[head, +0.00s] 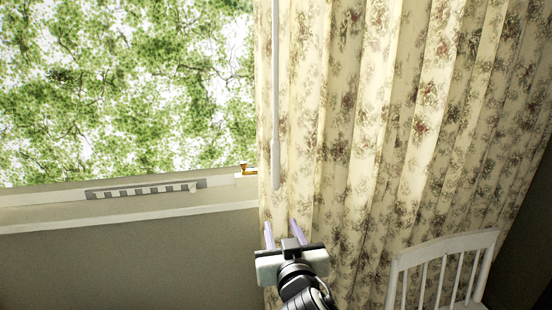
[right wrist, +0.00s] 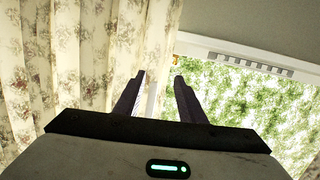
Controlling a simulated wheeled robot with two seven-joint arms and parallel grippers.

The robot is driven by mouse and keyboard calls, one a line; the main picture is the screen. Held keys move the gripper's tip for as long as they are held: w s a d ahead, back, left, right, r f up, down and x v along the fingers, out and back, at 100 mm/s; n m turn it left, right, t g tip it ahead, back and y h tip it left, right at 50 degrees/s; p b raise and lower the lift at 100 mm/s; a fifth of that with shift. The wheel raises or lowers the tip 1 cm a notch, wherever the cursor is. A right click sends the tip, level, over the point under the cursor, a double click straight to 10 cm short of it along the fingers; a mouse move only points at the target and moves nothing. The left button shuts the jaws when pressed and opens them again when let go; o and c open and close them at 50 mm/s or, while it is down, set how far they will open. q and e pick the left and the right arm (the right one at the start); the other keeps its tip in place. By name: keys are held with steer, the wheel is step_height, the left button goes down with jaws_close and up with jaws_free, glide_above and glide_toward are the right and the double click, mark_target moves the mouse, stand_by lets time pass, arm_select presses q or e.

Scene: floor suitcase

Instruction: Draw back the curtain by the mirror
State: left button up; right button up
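The cream floral curtain (head: 385,110) hangs in folds over the middle and right of the head view, its left edge beside the window. It also fills the left of the right wrist view (right wrist: 65,60). A white rod (head: 276,100) hangs down along the curtain's left edge. My right gripper (head: 282,232) is open at that edge, below the rod's lower end in the picture. In the right wrist view its two fingers (right wrist: 157,85) stand apart, with a pale strip between them; I cannot tell whether they touch the cloth. No mirror and no left gripper show.
The window (head: 125,90) shows green leaves at the left, with a pale sill and a slotted vent (head: 145,190) below. A brass-coloured handle (head: 246,170) sits at the frame's corner. A white chair back (head: 443,265) stands before the curtain at lower right.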

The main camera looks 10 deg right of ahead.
steer(key=m+t+h, duration=0.1)
steer(key=t, duration=0.1)
glide_toward(276, 163)
steer(key=w, duration=0.4)
steer(key=w+d+p, duration=0.1)
steer(key=w, duration=0.5)
steer(key=shift+d+p, duration=0.15)
steer(key=shift+p, duration=0.2)
steer(key=shift+w+d, duration=0.1)
steer(key=shift+w, duration=0.4)
jaws_close()
